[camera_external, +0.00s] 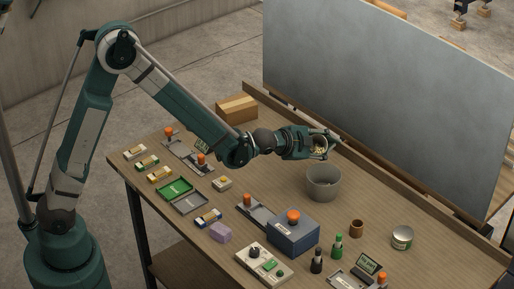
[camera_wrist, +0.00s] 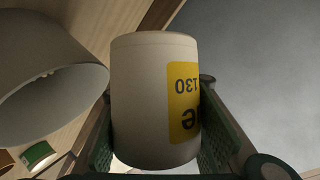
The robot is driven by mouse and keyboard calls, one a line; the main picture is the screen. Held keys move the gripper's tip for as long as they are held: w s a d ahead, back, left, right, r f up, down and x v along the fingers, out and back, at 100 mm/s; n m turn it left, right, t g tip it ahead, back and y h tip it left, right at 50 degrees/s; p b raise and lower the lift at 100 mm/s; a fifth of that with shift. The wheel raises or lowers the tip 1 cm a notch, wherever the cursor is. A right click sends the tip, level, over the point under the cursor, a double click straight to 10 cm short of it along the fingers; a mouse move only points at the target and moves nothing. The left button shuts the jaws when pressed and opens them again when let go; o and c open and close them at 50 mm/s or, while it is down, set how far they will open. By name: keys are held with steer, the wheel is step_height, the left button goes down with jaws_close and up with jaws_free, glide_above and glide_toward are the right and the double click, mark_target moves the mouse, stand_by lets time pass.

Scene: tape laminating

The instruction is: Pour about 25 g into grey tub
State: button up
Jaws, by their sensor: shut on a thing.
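My gripper (camera_external: 318,145) is shut on a pale cup (camera_wrist: 145,95) with a yellow label. The label carries "130", upside down in the wrist view. In the external view the cup's mouth (camera_external: 320,148) shows small yellowish contents inside, partly hidden by the fingers. I cannot tell exactly how far the cup is tilted. The grey tub (camera_external: 323,184) stands upright on the table just below my gripper. It also shows in the wrist view (camera_wrist: 45,65), at the left beside the held cup and apart from it. The tub's inside bottom is hidden.
A brown cup (camera_external: 357,228) and a tin with a green label (camera_external: 402,237) stand to the right. A blue box (camera_external: 293,236) with an orange knob stands in front. A cardboard box (camera_external: 236,108) is behind my forearm. A large grey board (camera_external: 390,90) rises behind the table.

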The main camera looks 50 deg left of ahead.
steer(key=shift+a+f+n+h, duration=0.25)
steer(key=shift+f+n+h, duration=0.05)
steer(key=shift+n, duration=0.2)
steer(key=shift+w+a+f+n+g+h+b, duration=0.2)
steer(key=shift+a+f+n+h+b, duration=0.2)
steer(key=shift+a+n+b, duration=0.2)
steer(key=shift+w+a+f+n+g+h+b, duration=0.1)
steer(key=shift+w+a+f+n+h+b, duration=0.1)
steer(key=shift+a+f+n+h+b, duration=0.3)
steer(key=shift+c, duration=0.2)
steer(key=shift+w+a+f+n+g+h+b, duration=0.1)
steer(key=shift+a+f+n+h+b, duration=0.25)
steer(key=shift+f+b, duration=0.3)
steer(key=shift+w+a+f+n+g+h+b, duration=0.1)
steer(key=shift+a+f+n+h+b, duration=0.1)
steer(key=shift+a+f+n+b, duration=0.3)
steer(key=shift+w+a+f+n+g+h+b, duration=0.1)
steer(key=shift+a+f+n+h+b, duration=0.25)
steer(key=shift+f+b, duration=0.5)
steer(key=shift+d, duration=0.1)
step_height(320, 180, up, 7)
steer(key=p, duration=0.3)
